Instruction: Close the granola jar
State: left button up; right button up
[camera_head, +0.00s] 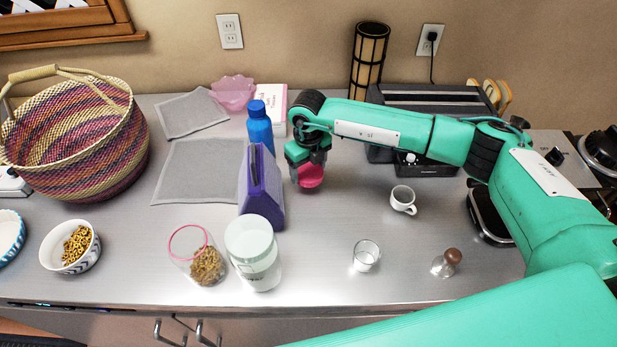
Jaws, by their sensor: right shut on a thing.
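The granola jar (206,266) is a clear glass jar with a pink rim and brown granola inside. It stands open near the front edge of the steel counter, left of centre. My right gripper (308,170) is shut on a pink-red lid (310,177), behind and to the right of the jar. My left gripper is not in view.
A large white-lidded jar (254,262) stands just right of the granola jar. A purple upright holder (262,190) stands between jar and lid. A blue bottle (259,126), white cup (402,199), glass (366,256) and cereal bowl (50,248) stand around. Free counter lies right of centre.

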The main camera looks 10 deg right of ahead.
aim_at(309, 171)
notch_tip(309, 171, up, 16)
jog(key=b, duration=0.4)
jog(key=shift+f, duration=0.1)
